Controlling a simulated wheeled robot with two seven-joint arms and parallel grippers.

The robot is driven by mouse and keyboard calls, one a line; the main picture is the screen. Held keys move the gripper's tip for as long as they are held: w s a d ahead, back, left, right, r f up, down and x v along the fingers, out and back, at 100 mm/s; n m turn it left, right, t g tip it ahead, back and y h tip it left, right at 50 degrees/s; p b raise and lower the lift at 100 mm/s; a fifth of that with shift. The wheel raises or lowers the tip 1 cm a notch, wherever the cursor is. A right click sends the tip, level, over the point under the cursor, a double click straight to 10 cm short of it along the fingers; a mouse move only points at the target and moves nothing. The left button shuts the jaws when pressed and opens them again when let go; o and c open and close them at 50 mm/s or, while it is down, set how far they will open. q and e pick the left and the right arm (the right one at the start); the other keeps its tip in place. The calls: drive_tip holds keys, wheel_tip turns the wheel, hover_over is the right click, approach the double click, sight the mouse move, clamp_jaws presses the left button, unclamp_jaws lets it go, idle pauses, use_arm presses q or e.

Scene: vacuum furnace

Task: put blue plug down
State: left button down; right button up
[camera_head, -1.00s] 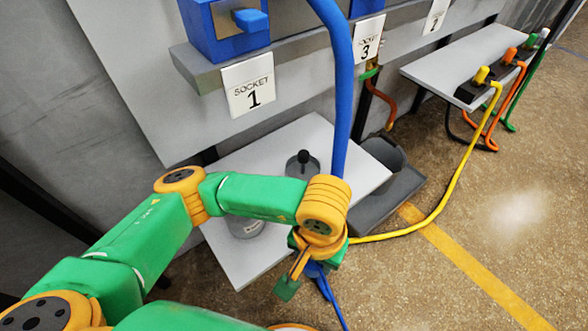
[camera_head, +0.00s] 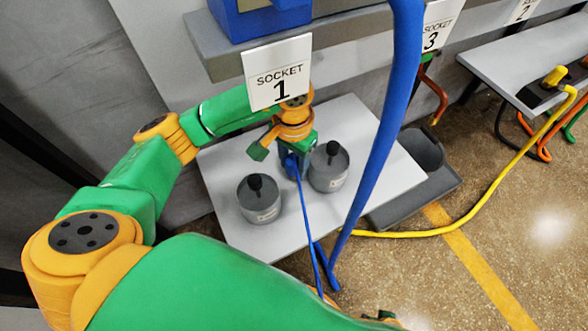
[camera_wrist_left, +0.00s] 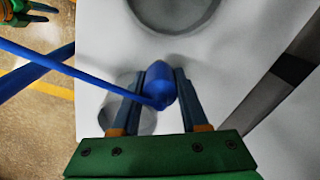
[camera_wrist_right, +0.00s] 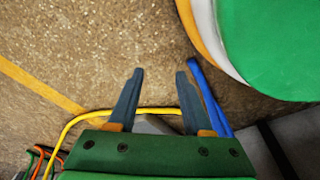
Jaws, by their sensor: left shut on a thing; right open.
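My left gripper (camera_wrist_left: 160,82) is shut on the blue plug (camera_wrist_left: 161,86), whose thin blue cord trails to the left in the left wrist view. In the head view the left gripper (camera_head: 292,148) is over the light grey table (camera_head: 372,188), with the plug (camera_head: 291,167) between two grey knobbed canisters. I cannot tell whether the plug touches the table. My right gripper (camera_wrist_right: 160,75) is open and empty above the speckled floor in the right wrist view. A blue cord runs just beside its right finger.
The canisters (camera_head: 260,203) (camera_head: 329,172) stand close on either side of the plug. The Socket 1 sign (camera_head: 278,75) and its shelf overhang the table's back. A thick blue hose (camera_head: 388,110) crosses in front. The table's right part is clear. A dark bin (camera_head: 420,150) stands beyond it.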

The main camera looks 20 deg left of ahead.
sight(293, 172)
use_arm(q)
drive_tip(key=shift+f, duration=1.4)
drive_tip(key=shift+f+b, duration=0.1)
drive_tip(key=shift+b, duration=0.2)
drive_tip(key=shift+c, duration=2.1)
unclamp_jaws()
